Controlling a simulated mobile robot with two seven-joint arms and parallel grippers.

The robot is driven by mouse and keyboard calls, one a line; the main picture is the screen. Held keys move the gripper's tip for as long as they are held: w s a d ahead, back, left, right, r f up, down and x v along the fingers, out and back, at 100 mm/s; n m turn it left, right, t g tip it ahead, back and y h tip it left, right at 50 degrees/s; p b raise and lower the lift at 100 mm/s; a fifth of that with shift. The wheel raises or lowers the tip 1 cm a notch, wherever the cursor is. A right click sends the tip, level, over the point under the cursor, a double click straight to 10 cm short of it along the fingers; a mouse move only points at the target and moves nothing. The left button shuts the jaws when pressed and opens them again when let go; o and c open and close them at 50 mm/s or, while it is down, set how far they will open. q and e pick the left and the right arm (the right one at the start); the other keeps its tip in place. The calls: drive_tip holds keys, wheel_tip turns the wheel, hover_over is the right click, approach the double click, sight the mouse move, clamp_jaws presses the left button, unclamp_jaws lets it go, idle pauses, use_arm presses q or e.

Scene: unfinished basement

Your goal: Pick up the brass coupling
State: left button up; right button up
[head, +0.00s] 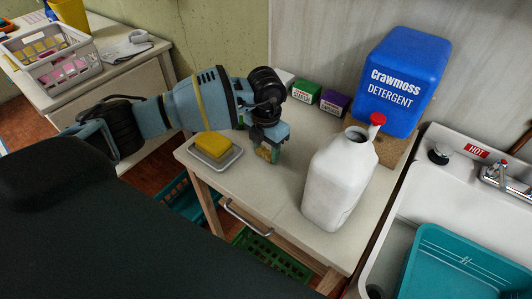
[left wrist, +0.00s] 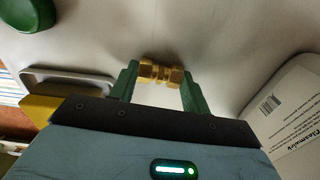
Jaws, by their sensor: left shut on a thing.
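The brass coupling (left wrist: 161,72) is a gold-coloured fitting with ridged ends. In the left wrist view it sits between the two green fingers of my left gripper (left wrist: 160,82), which is shut on it. In the head view my left gripper (head: 266,157) points down over the small table, between the sponge tray and the white jug. A bit of the coupling (head: 264,153) shows there at the fingers. I cannot tell whether it touches the tabletop. My right gripper is in neither view.
A yellow sponge (head: 213,145) lies on a grey tray (head: 230,161) left of the gripper. A white jug (head: 340,180) with a red cap stands to the right. A blue detergent container (head: 403,80) and small boxes (head: 306,91) stand behind. The table's front (head: 270,215) is clear.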

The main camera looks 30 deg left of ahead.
sight(266, 152)
use_arm(q)
drive_tip(key=shift+r, duration=0.15)
drive_tip(key=shift+r, duration=0.25)
wheel_tip(266, 152, up, 3)
drive_tip(key=shift+s+f, duration=0.1)
drive_tip(key=s+d+r, duration=0.1)
drive_tip(key=s+d, duration=0.3)
drive_tip(key=s, duration=1.1)
drive_tip(key=shift+s+r, duration=0.15)
drive_tip(key=shift+r, duration=0.05)
